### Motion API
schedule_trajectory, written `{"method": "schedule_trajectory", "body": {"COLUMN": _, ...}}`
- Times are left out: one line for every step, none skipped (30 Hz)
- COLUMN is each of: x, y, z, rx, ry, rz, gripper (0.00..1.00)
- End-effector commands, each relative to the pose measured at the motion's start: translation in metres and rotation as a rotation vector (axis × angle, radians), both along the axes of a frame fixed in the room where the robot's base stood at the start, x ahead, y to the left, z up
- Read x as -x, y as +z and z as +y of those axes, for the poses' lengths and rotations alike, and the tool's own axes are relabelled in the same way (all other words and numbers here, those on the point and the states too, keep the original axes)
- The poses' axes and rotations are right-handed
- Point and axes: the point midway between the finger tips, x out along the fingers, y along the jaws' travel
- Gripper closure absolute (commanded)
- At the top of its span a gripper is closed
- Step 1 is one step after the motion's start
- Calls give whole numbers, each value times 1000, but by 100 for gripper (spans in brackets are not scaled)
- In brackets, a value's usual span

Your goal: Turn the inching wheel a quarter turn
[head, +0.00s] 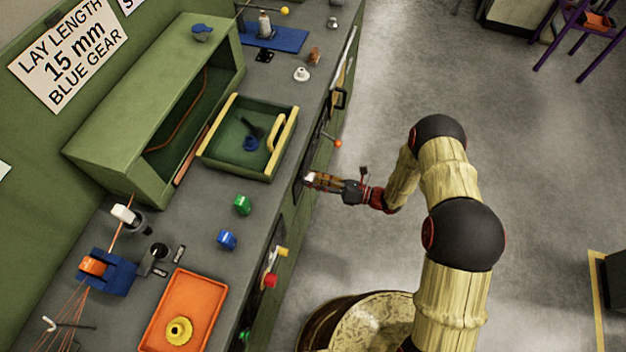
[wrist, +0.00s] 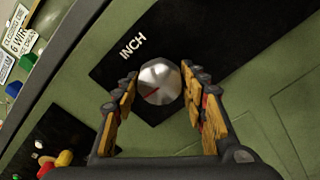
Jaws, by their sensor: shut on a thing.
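The inching wheel (wrist: 160,80) is a silver, faceted knob on a black panel (wrist: 130,45) marked INCH, on the green front of the bench. A red line on its face runs from near the middle to the lower left in the wrist view. My gripper (head: 314,181) reaches the bench front from the right in the head view. Its wood-coloured fingers stand on either side of the wheel and are shut on it. In the head view the wheel is mostly hidden by the fingers.
Red and yellow buttons (head: 271,280) sit on the nearer panel. An open green drawer tray (head: 275,166) and an orange tray (head: 207,290) are on the benchtop.

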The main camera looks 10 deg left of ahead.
Motion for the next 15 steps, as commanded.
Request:
{"method": "schedule_trajectory", "body": {"x": -1, "y": 0, "z": 0, "rx": 1, "ry": -2, "rz": 2, "gripper": 83}}
{"method": "schedule_trajectory", "body": {"x": -1, "y": 0, "z": 0, "rx": 1, "ry": -2, "rz": 3, "gripper": 83}}
{"method": "schedule_trajectory", "body": {"x": -1, "y": 0, "z": 0, "rx": 0, "ry": -2, "rz": 3, "gripper": 83}}
{"method": "schedule_trajectory", "body": {"x": -1, "y": 0, "z": 0, "rx": 0, "ry": -2, "rz": 4, "gripper": 83}}
{"method": "schedule_trajectory", "body": {"x": -1, "y": 0, "z": 0, "rx": 0, "ry": -2, "rz": 3, "gripper": 83}}
{"method": "schedule_trajectory", "body": {"x": -1, "y": 0, "z": 0, "rx": 0, "ry": -2, "rz": 3, "gripper": 83}}
{"method": "schedule_trajectory", "body": {"x": -1, "y": 0, "z": 0, "rx": 0, "ry": -2, "rz": 3, "gripper": 83}}
{"method": "schedule_trajectory", "body": {"x": -1, "y": 0, "z": 0, "rx": 0, "ry": -2, "rz": 3, "gripper": 83}}
{"method": "schedule_trajectory", "body": {"x": -1, "y": 0, "z": 0, "rx": 0, "ry": -2, "rz": 3, "gripper": 83}}
{"method": "schedule_trajectory", "body": {"x": -1, "y": 0, "z": 0, "rx": 0, "ry": -2, "rz": 3, "gripper": 83}}
{"method": "schedule_trajectory", "body": {"x": -1, "y": 0, "z": 0, "rx": 0, "ry": -2, "rz": 2, "gripper": 83}}
{"method": "schedule_trajectory", "body": {"x": -1, "y": 0, "z": 0, "rx": 0, "ry": -2, "rz": 2, "gripper": 56}}
{"method": "schedule_trajectory", "body": {"x": -1, "y": 0, "z": 0, "rx": 0, "ry": -2, "rz": 2, "gripper": 54}}
{"method": "schedule_trajectory", "body": {"x": -1, "y": 0, "z": 0, "rx": 0, "ry": -2, "rz": 2, "gripper": 53}}
{"method": "schedule_trajectory", "body": {"x": -1, "y": 0, "z": 0, "rx": 0, "ry": -1, "rz": 2, "gripper": 50}}
